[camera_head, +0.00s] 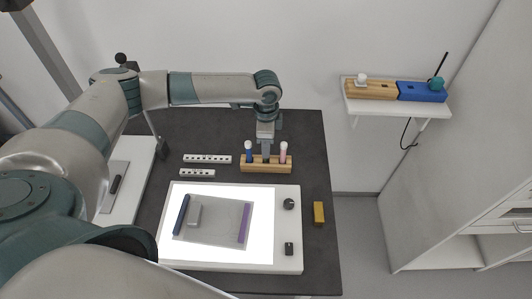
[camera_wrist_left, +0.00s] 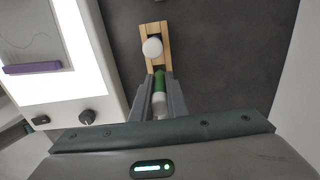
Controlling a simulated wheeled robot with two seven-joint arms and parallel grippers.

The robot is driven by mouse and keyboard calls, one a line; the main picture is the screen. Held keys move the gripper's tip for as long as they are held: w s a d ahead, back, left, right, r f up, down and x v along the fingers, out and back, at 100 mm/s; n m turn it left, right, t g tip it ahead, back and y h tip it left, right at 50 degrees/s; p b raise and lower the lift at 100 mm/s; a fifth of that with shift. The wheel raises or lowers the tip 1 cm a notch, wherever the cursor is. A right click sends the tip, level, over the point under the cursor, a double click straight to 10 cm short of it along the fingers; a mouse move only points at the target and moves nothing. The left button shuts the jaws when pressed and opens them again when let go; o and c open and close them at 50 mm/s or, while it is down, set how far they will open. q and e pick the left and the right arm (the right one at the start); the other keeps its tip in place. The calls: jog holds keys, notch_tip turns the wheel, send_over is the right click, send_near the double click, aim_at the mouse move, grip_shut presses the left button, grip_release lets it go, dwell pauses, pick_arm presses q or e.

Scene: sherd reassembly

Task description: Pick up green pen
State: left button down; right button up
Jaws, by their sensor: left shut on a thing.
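The green pen (camera_wrist_left: 160,88) shows between the fingers of my left gripper (camera_wrist_left: 160,100) in the left wrist view. It has a green part and a pale part nearer the palm. The gripper is shut on it. In the head view my left gripper (camera_head: 266,150) points down over the middle of the wooden pen holder (camera_head: 255,168) and hides the green pen there. The holder also shows in the left wrist view (camera_wrist_left: 143,30). I cannot tell whether the pen is still seated in it. My right gripper is not in view.
A blue-and-white pen (camera_head: 248,152) and a pink-and-white pen (camera_head: 283,152) stand in the holder, either side of the gripper. A lit panel (camera_head: 282,260) with sherds lies in front. A yellow block (camera_head: 319,212) is at right. A shelf (camera_head: 390,108) hangs on the wall.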

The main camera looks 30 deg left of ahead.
pick_arm(q)
notch_tip(320, 180, up, 7)
jog(key=shift+f+b, duration=0.1)
jog(key=shift+b, duration=0.6)
jog(key=shift+d, duration=0.1)
jog(key=s+d+r+n, duration=0.7)
jog(key=s+r+n, duration=0.3)
jog(key=s+n, duration=0.2)
jog(key=shift+s+d+n, duration=0.3)
jog(key=shift+s+n, duration=0.1)
